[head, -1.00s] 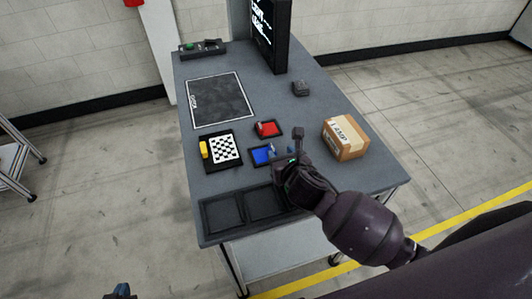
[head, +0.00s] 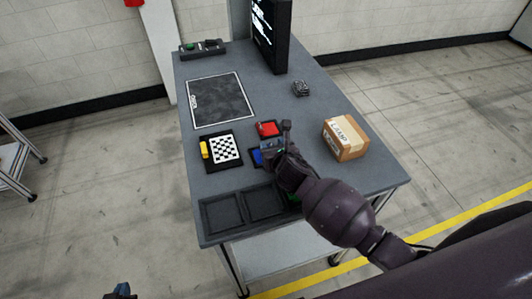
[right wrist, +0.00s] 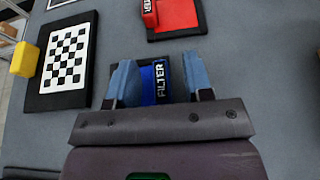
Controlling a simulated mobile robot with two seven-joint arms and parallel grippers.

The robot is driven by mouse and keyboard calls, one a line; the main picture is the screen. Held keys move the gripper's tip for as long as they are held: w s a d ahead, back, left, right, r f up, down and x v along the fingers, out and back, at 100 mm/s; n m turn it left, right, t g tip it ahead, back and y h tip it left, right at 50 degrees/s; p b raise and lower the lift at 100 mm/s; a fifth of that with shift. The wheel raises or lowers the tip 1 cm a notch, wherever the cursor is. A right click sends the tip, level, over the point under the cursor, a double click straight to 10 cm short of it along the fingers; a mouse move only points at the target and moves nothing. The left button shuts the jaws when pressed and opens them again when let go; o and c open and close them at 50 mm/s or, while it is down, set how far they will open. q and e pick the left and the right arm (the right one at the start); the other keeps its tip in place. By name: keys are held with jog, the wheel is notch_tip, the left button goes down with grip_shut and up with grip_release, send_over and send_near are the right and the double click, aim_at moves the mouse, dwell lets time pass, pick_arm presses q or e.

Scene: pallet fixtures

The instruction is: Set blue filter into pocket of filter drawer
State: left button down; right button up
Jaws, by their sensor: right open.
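The blue filter (head: 257,157), with a white "FILTER" label, lies on a dark base on the table. In the right wrist view the blue filter (right wrist: 147,85) shows between the two blue fingers of my right gripper (right wrist: 158,77). The fingers are apart, one on each side of it; I cannot tell whether they touch it. In the head view my right gripper (head: 272,147) partly covers the filter. The filter drawer (head: 244,209), a dark tray with square pockets, is at the table's front edge; my right arm hides its right part. My left gripper (head: 122,290) barely shows at the bottom left.
A red filter (head: 267,128) on a dark base lies just behind the blue one. A checkered board (head: 224,149) with a yellow block (head: 204,149) is to the left. A cardboard box (head: 345,138) stands right. A monitor (head: 270,35) stands at the back. Something green (head: 293,198) shows beside my arm.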

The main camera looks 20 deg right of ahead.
grip_shut()
